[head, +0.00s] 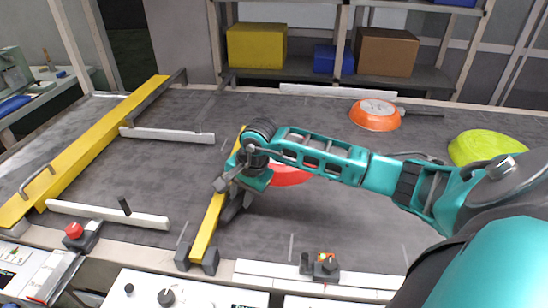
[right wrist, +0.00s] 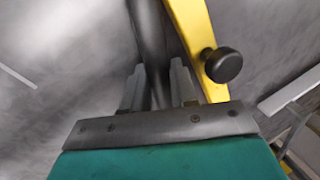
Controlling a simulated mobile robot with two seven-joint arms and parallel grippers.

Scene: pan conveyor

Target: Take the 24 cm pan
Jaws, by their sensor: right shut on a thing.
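Three pans lie upside down on the dark belt in the head view: a red one (head: 289,176) partly hidden behind my right arm, an orange one (head: 375,116) at the back with its dark handle to the right, and a yellow-green one (head: 486,148) at the right. I cannot tell which is 24 cm. My right gripper (head: 228,190) is at the yellow bar (head: 208,232) left of the red pan. In the right wrist view its fingers (right wrist: 158,92) are shut on a dark grey rod (right wrist: 149,40) beside the yellow bar. My left gripper is out of view.
A longer yellow bar (head: 96,139) with a grey handle crosses the belt at the left. White rails (head: 165,135) and (head: 108,214) stand between the bars. A red button (head: 73,230) is at the front left. The belt right of centre is bare in front.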

